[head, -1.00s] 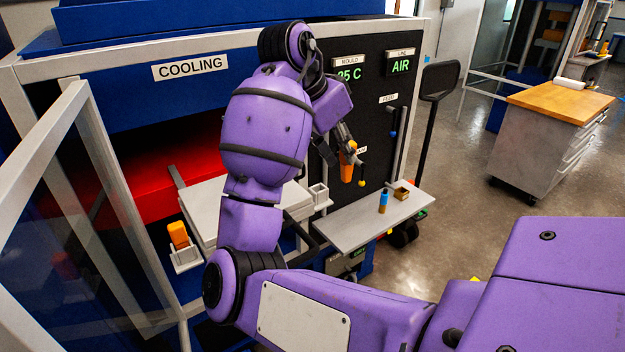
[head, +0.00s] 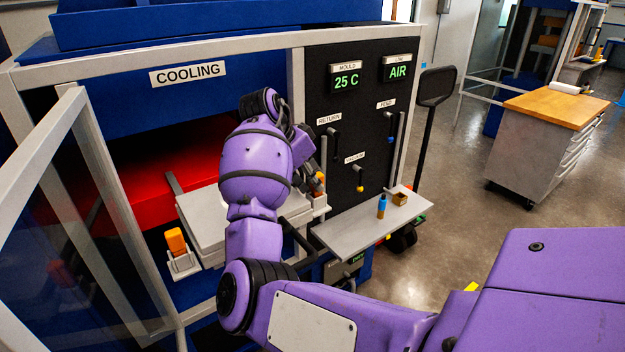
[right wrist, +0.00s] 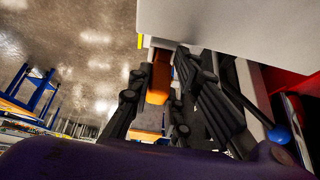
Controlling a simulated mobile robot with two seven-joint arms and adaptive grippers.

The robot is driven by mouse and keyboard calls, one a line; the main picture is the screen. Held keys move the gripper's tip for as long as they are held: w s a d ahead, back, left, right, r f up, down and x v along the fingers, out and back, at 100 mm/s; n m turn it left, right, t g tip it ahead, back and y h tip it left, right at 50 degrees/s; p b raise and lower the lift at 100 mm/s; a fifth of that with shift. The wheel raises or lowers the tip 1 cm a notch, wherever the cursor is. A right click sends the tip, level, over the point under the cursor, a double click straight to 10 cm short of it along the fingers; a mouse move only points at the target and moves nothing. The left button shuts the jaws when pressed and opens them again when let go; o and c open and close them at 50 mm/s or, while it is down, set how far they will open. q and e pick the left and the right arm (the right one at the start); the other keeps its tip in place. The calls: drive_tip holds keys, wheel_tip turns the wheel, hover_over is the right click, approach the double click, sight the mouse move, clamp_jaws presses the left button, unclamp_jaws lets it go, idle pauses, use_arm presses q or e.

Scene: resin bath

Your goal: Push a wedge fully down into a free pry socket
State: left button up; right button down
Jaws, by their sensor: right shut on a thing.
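My right gripper (right wrist: 160,90) is shut on an orange wedge (right wrist: 158,84), which shows between its fingers in the right wrist view. In the head view the gripper is mostly hidden behind my purple arm; a bit of the orange wedge (head: 319,186) shows just above the pale right pry socket (head: 319,201) at the mould's right corner. I cannot tell whether the wedge tip is inside that socket. Another orange wedge (head: 176,241) stands in the left pry socket (head: 184,264). The pale grey mould (head: 197,214) lies between the two sockets. My left gripper is not in view.
A grey shelf (head: 350,235) to the right holds a blue bottle (head: 382,207) and a small brown box (head: 400,199). The black panel (head: 345,120) behind carries levers and displays reading 25 C and AIR. A clear guard door (head: 50,230) stands open at left.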

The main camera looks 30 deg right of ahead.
drive_tip(key=c, duration=1.6)
unclamp_jaws()
drive_tip(key=shift+d+r, duration=0.1)
drive_tip(key=shift+d, duration=0.05)
drive_tip(key=v, duration=1.2)
